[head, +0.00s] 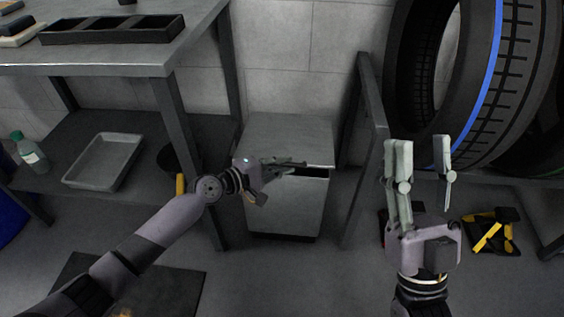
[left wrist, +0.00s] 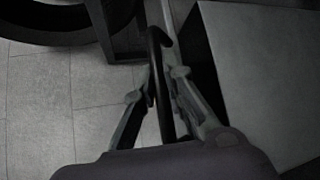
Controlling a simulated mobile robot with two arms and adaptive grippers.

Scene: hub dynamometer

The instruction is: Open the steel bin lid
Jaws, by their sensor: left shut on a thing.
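The steel bin (head: 287,209) stands on the floor between the workbench and the tyre rack. Its grey lid (head: 289,138) is on top, with a dark gap under the front edge. My left gripper (head: 298,164) is at that front edge. In the left wrist view its fingers (left wrist: 160,95) are shut on a dark curved handle (left wrist: 158,45) beside the lid's edge, and the bin's pale surface (left wrist: 265,75) fills the right side. My right gripper (head: 418,145) is open and empty, pointing up in front of the tyres, right of the bin.
Large tyres (head: 490,85) sit on a rack at the right. Yellow-and-black items (head: 490,235) lie below the rack.

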